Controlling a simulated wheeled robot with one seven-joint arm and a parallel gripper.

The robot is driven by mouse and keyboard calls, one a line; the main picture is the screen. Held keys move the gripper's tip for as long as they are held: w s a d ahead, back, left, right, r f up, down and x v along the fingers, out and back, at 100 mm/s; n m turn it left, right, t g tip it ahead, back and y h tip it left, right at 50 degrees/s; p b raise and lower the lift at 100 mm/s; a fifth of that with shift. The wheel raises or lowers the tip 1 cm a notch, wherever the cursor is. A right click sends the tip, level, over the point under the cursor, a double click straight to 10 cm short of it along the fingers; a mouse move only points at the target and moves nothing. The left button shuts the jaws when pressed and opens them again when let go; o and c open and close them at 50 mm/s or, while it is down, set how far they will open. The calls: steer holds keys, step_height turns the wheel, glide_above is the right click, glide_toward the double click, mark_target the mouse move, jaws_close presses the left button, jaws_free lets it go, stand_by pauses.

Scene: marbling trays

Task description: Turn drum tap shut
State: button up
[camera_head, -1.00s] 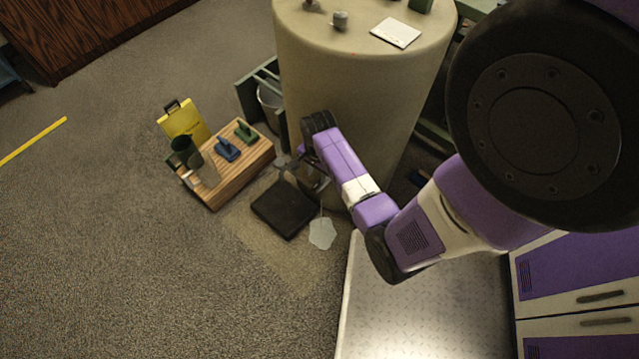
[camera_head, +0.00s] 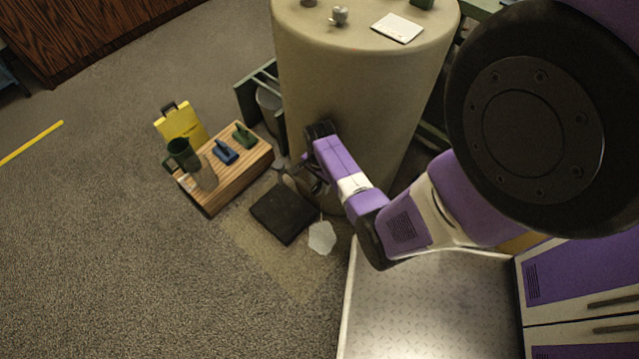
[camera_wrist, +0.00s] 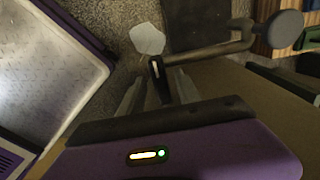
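The tall beige drum (camera_head: 345,85) stands at the upper middle of the head view. Low on its front, my arm and gripper (camera_head: 308,182) cover most of the tap. In the wrist view my gripper (camera_wrist: 158,84) is open, with its two fingers apart. A dark upright lever (camera_wrist: 158,82), seemingly the tap's handle, stands between them, with a small gap on each side. A metal pipe with a round grey end (camera_wrist: 285,28) runs to the right of it. Whether a finger touches the lever is hard to tell.
A pale tag (camera_head: 322,237) hangs beside a black tray (camera_head: 283,211) on the floor. A wooden crate (camera_head: 232,180) with a green jug (camera_head: 180,153) and blue and green tools stands left. A yellow sign (camera_head: 180,122) is behind it. Open carpet lies further left.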

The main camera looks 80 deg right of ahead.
jaws_close()
steer(key=shift+r+n, duration=0.1)
steer(key=shift+n, duration=0.2)
steer(key=n+p, duration=0.2)
steer(key=n, duration=0.1)
steer(key=shift+r, duration=0.1)
steer(key=n+p, duration=0.1)
steer(key=n, duration=0.4)
steer(key=shift+p, duration=0.4)
steer(key=n, duration=0.4)
steer(key=shift+p, duration=0.4)
steer(key=n, duration=0.5)
steer(key=shift+n, duration=0.3)
